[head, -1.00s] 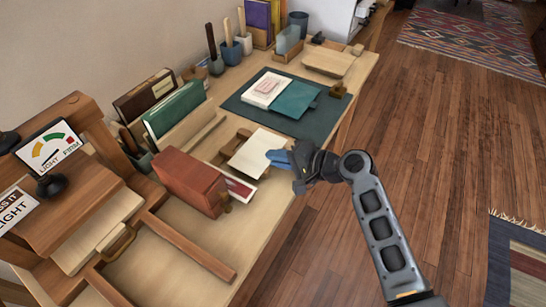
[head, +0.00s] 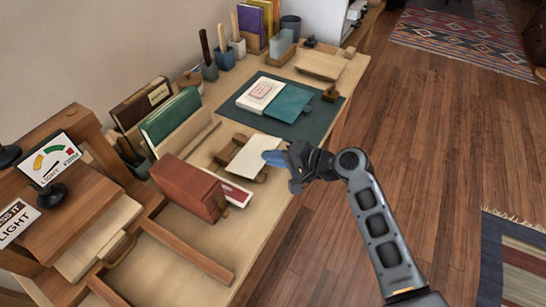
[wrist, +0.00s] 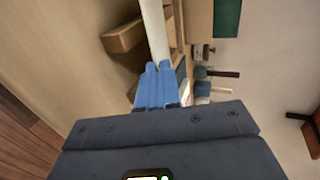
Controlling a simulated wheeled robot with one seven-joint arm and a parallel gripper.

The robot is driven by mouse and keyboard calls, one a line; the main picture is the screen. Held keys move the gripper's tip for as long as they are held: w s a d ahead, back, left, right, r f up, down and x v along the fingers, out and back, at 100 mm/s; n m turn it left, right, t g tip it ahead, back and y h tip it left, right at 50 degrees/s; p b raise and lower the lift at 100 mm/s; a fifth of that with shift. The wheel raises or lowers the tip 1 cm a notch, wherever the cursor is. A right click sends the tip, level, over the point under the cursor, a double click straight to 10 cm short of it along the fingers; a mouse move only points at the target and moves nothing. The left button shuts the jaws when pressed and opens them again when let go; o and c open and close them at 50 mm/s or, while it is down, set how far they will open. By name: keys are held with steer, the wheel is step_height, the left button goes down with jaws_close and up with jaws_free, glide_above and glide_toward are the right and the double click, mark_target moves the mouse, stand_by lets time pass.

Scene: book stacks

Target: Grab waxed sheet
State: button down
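The waxed sheet looks to be the cream, flat sheet (head: 250,156) lying on a small wooden stand (head: 226,157) on the desk. In the wrist view the sheet (wrist: 154,28) shows nearly edge-on as a pale band running up from the fingertips. My gripper (head: 272,158) has blue fingers and is at the sheet's right edge. In the wrist view the fingertips (wrist: 158,67) are close together at the sheet's near end, shut on its edge. The exact contact between the fingers is hidden.
A reddish-brown box (head: 188,187) and a red-and-white card (head: 235,192) are left of and below the sheet. A dark green mat (head: 315,122) with a white book (head: 260,95) and teal folder (head: 288,103) lies beyond. Floor (head: 400,150) is open right of the desk.

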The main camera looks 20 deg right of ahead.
steer(key=f+p+v, duration=0.1)
steer(key=p+v, duration=0.5)
steer(key=v, duration=0.8)
steer(key=shift+s+d+r, duration=0.2)
steer(key=shift+s+d, duration=0.15)
steer(key=shift+s, duration=0.1)
